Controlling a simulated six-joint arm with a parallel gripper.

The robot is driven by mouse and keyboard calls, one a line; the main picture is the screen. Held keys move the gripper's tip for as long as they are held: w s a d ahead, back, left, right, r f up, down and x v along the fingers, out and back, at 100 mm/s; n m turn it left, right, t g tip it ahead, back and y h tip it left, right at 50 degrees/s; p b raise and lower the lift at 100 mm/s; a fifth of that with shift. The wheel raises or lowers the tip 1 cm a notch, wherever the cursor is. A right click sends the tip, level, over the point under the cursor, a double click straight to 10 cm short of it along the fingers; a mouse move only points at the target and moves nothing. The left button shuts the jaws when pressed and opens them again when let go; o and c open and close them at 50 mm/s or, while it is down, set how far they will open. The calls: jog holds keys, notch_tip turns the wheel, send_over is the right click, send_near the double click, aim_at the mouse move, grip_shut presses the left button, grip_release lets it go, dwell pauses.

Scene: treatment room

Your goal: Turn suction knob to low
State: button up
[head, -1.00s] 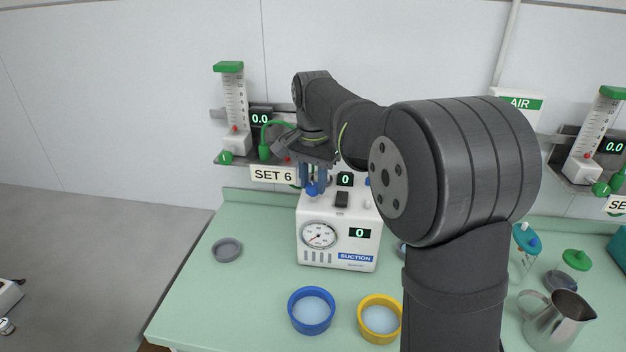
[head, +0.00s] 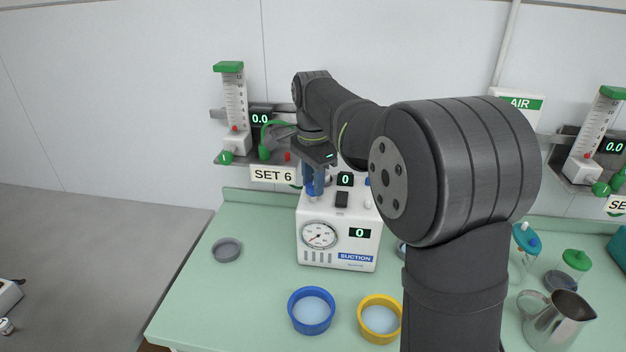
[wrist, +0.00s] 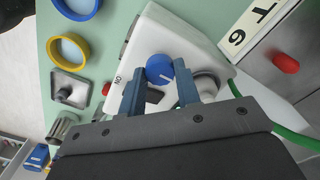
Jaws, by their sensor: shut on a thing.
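The white suction unit (head: 340,262) stands on the green counter, with a round gauge (head: 319,235) and a front display (head: 360,233) reading 0. A small top display (head: 345,179) also reads 0. The blue knob with a white pointer line (wrist: 159,69) is on the unit's top and sits between my fingertips in the wrist view. My gripper (head: 315,188) points down over the unit's left top and is shut on this knob. In the head view the blue fingers mostly hide the knob.
A dark switch (head: 342,199) is beside the knob. The SET 6 flowmeter (head: 235,105) and its green tube are behind. A blue-rimmed bowl (head: 311,331), a yellow-rimmed bowl (head: 380,336) and a grey dish (head: 227,250) lie around the unit. A metal jug (head: 557,322) stands right.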

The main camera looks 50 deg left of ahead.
jog(key=o, duration=1)
jog(key=shift+r, duration=0.15)
notch_tip(320, 180, up, 17)
jog(key=shift+r, duration=0.1)
dwell(0.4)
notch_tip(320, 180, down, 18)
jog(key=shift+r, duration=0.25)
dwell(0.4)
jog(key=shift+r, duration=0.1)
